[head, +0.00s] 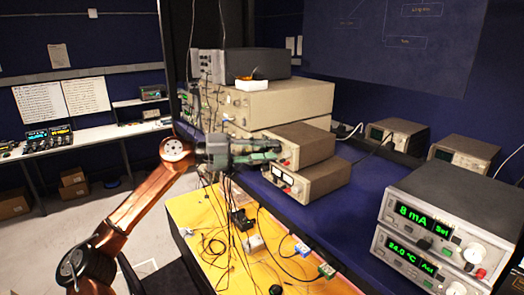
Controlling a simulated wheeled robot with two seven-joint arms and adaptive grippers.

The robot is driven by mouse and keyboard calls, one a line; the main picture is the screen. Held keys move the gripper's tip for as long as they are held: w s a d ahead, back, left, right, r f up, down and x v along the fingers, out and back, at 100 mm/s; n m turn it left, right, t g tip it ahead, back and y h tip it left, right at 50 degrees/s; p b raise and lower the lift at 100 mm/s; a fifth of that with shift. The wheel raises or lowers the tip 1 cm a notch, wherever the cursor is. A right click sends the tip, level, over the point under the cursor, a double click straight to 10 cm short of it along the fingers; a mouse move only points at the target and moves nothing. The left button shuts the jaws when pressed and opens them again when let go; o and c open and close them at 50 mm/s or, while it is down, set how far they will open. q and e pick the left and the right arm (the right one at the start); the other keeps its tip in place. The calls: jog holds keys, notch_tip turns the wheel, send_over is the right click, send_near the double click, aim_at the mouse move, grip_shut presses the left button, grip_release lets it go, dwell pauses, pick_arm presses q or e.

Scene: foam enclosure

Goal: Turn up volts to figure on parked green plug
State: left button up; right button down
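My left arm comes in from the left, and its gripper (262,152) is in front of the upper small beige instrument (308,143), close to its front panel. The fingers point right and overlap that panel, so I cannot tell whether they touch a knob or how far apart they are. Below it sits a second beige instrument (325,178) with white dial meters (282,176), too small to read. My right gripper is not in view.
Two stacked units at right have green displays: the upper unit (425,219) reads "8 mA Set", the lower (405,256) about "24.0 °C Act". A blue-and-white plug (302,249), black cables and small boxes clutter the mat. Larger beige instruments (275,103) stand behind the gripper.

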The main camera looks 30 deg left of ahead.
pick_arm(q)
jog(key=v, duration=1.2)
dwell(0.4)
jog(key=shift+f, duration=0.1)
